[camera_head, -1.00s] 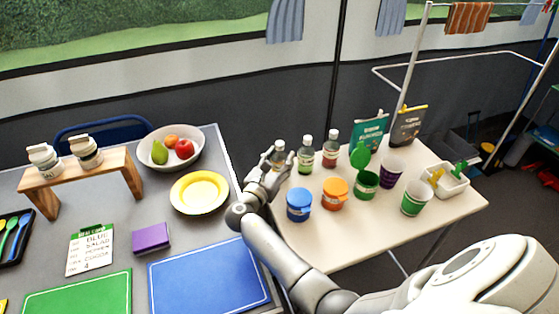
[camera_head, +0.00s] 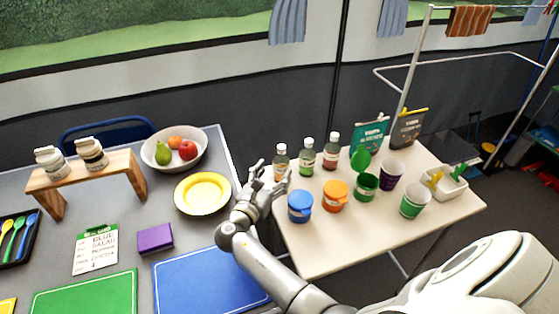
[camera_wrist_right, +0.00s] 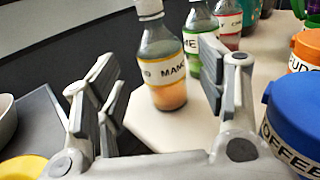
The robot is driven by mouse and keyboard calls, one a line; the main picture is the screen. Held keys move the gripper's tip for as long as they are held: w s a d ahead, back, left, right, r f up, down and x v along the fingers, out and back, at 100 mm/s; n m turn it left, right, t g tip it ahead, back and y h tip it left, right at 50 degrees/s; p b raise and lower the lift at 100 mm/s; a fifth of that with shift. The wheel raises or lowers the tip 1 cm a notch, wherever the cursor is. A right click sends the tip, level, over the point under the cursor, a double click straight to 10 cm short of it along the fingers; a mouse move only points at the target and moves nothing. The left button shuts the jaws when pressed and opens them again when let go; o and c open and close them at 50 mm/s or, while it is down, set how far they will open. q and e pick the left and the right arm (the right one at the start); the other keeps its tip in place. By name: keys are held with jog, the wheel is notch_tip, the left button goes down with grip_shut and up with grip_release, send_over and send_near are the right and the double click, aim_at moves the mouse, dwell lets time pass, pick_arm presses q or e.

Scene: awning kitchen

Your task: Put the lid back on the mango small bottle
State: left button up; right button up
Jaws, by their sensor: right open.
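The mango small bottle (camera_head: 281,160) stands upright at the left back edge of the cream table, leftmost of three small bottles. No separate loose lid can be made out. My left gripper is not in view.
A green-labelled bottle (camera_head: 306,158) and a third bottle (camera_head: 331,152) stand close to the right. A blue jar (camera_head: 300,207) and an orange jar (camera_head: 335,197) stand in front. The counter with a yellow plate (camera_head: 202,194) lies left, across a gap.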

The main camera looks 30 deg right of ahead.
jog(key=p+v, duration=0.1)
jog(key=v, duration=0.5)
jog(key=shift+a, duration=0.15)
jog(key=shift+s, duration=0.1)
